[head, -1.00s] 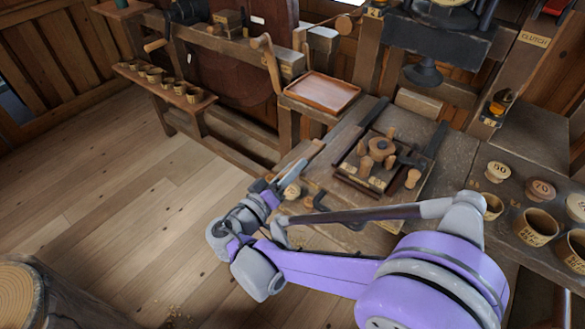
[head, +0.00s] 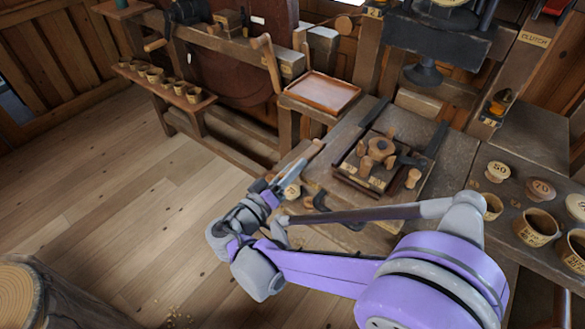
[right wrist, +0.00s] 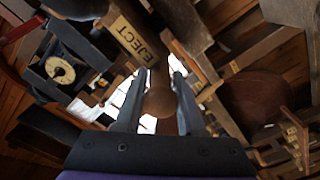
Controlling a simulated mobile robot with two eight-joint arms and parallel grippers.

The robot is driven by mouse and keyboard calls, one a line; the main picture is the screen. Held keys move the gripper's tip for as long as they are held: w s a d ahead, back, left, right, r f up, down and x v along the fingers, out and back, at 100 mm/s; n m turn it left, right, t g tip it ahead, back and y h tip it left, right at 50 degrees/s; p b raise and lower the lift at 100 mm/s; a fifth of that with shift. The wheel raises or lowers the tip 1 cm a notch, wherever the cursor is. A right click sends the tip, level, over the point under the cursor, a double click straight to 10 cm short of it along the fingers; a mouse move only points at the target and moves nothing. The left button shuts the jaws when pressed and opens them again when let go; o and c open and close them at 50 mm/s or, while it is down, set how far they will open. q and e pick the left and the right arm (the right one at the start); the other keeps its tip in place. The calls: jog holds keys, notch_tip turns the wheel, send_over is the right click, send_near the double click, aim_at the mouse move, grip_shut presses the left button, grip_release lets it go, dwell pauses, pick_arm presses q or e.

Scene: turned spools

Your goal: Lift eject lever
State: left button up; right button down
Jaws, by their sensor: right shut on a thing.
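The eject lever shows in the right wrist view as a round wooden knob (right wrist: 158,101) between my fingers, with a dark beam marked EJECT (right wrist: 133,40) just beyond it. My right gripper (right wrist: 158,108) is shut on this knob, one finger on each side. In the head view the right gripper (head: 277,184) is at the bench's front left edge, beside a pale rounded knob (head: 292,190). My own forearm crosses in front of the bench there and hides part of its front edge. My left gripper is not in view.
A dark fixture (head: 345,183) with several turned wooden pieces is on the bench. An empty wooden tray (head: 320,92) is behind it. Cups and round lids marked 50 (head: 497,171) and 70 (head: 540,190) are at right. The floor at left is mostly clear.

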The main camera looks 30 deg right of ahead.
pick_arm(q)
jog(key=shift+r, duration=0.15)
pick_arm(e)
jog(key=shift+r, duration=0.1)
